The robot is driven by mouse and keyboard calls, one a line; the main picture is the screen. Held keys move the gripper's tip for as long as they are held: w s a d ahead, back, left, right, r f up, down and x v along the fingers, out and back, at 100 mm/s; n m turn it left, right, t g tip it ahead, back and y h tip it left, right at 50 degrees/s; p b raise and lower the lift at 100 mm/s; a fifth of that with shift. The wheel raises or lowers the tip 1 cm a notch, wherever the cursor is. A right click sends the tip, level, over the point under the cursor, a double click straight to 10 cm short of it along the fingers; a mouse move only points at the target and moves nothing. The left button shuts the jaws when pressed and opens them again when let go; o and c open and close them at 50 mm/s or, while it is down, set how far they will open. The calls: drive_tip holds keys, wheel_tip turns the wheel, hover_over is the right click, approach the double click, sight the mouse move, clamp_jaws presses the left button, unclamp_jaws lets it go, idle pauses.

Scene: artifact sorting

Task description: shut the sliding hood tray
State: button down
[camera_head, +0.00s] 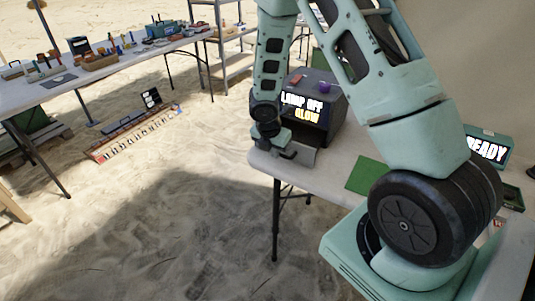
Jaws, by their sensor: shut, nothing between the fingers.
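The dark hood (325,100) stands on the white table to the right of my forearm, with "LAMP OFF" and "GLOW" lit on its front. Its grey tray (303,156) sticks out from the bottom of the front, with a dark handle at its near edge. My gripper (284,150) is shut at the tray's front, close by the handle. I cannot tell whether it touches the handle. My wrist hides part of the hood's left side.
A green mat (371,176) lies on the white table (331,184). A teal box reading "READY" (486,148) stands at the right. A small purple thing (323,89) and a red one (296,79) sit on the hood. A long table with many objects is at the left, sand between.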

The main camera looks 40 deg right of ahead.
drive_tip(key=w+d+p, duration=0.1)
drive_tip(key=d+p, duration=0.1)
drive_tip(key=d, duration=0.1)
drive_tip(key=w+d+p, duration=0.1)
drive_tip(key=d+p, duration=0.1)
drive_tip(key=d, duration=0.1)
drive_tip(key=w+d+p, duration=0.1)
drive_tip(key=d+p, duration=0.1)
drive_tip(key=d, duration=0.2)
drive_tip(key=shift+w+r+p, duration=0.2)
drive_tip(key=shift+w+p, duration=0.1)
drive_tip(key=shift+p, duration=0.05)
drive_tip(key=shift+w+d+f+p, duration=0.15)
drive_tip(key=shift+w+d+p, duration=0.15)
drive_tip(key=shift+d, duration=0.5)
